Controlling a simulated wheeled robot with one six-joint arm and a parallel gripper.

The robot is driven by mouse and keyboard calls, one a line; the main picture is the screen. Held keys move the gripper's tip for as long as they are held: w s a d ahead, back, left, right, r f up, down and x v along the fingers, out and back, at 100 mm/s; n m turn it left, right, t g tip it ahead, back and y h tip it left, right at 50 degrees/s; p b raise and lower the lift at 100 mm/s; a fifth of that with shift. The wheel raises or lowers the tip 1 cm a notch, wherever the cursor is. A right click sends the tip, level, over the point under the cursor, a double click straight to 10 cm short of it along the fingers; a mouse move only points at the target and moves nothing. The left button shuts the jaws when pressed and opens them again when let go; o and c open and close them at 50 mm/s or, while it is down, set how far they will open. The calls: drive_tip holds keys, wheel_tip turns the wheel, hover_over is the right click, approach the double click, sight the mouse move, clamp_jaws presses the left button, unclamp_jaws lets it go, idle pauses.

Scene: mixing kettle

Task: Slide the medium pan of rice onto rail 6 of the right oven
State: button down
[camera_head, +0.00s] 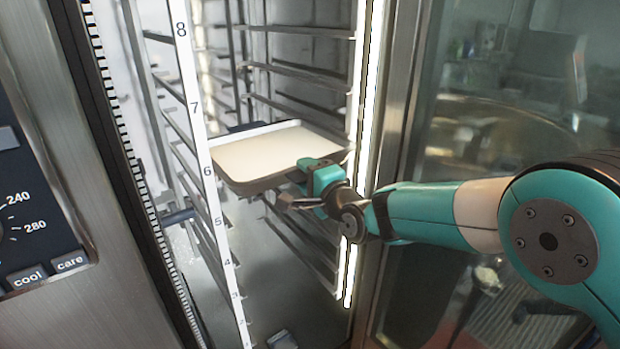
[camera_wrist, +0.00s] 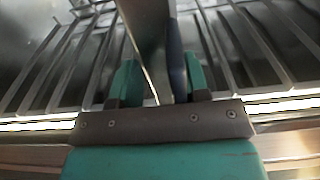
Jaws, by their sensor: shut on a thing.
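The pan of rice (camera_head: 268,155), a shallow metal tray with a flat white fill, is inside the oven's rack, close to the mark 6 on the white number strip (camera_head: 205,170). It looks about level. My gripper (camera_head: 318,178) is shut on the pan's near right edge. In the wrist view, the pan (camera_wrist: 150,45) shows edge-on between the two green fingers of my gripper (camera_wrist: 155,85). I cannot tell whether the pan's sides rest on the rails, as its far side and right end are partly hidden.
The rack has several side rails (camera_head: 300,75) above and below the pan. A bright lit strip (camera_head: 366,100) runs down the opening's right side, beside my arm. A glass door (camera_head: 500,110) is at the right. A control panel (camera_head: 40,230) is at the left.

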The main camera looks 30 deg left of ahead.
drive_tip(key=shift+r, duration=0.4)
drive_tip(key=c, duration=0.7)
unclamp_jaws()
drive_tip(key=shift+o, duration=0.9)
drive_tip(key=shift+f, duration=0.1)
drive_tip(key=shift+o, duration=0.4)
drive_tip(key=shift+f, duration=0.5)
drive_tip(key=o, duration=0.4)
drive_tip(key=shift+r, duration=0.15)
drive_tip(key=shift+d, duration=0.1)
drive_tip(key=shift+b+v, duration=1.65)
drive_tip(key=shift+v, duration=3.3)
